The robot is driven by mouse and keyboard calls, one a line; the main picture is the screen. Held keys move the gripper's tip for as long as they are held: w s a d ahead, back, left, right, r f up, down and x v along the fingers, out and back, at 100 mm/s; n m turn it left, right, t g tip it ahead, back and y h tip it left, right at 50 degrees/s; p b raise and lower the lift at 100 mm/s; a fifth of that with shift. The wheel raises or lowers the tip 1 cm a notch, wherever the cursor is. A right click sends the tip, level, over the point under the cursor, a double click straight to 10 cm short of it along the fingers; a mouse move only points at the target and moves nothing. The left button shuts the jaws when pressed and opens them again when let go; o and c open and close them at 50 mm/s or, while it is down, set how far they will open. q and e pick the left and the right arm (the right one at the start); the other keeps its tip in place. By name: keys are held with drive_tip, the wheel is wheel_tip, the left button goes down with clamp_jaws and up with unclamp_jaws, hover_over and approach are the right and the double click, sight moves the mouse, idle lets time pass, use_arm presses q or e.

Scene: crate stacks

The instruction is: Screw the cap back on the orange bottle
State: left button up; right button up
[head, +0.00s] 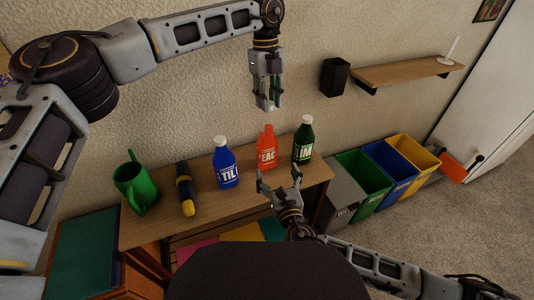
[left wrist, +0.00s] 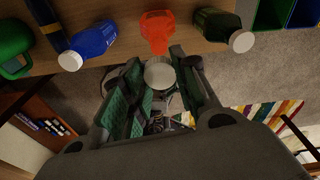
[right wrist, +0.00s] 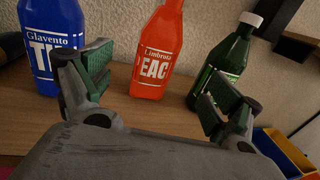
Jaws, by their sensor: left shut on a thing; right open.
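The orange bottle (head: 267,150) stands upright on the wooden table between a blue bottle (head: 225,164) and a dark green one (head: 303,141). Its neck is bare in the left wrist view (left wrist: 157,30).
The blue and green bottles wear white caps and stand close on either side.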

drive_tip(key=shift+w, duration=0.1)
drive_tip(key=shift+x, duration=5.9)
drive_tip(key=shift+c, duration=0.5)
drive_tip(key=c, duration=1.4)
use_arm(q)
hover_over(270, 127)
drive_tip(key=shift+w+a+f, duration=0.1)
drive_tip(key=shift+w+f, duration=0.05)
drive_tip(key=shift+f, duration=1.1)
drive_tip(key=shift+w+f, duration=0.1)
drive_tip(key=shift+f, duration=1.15)
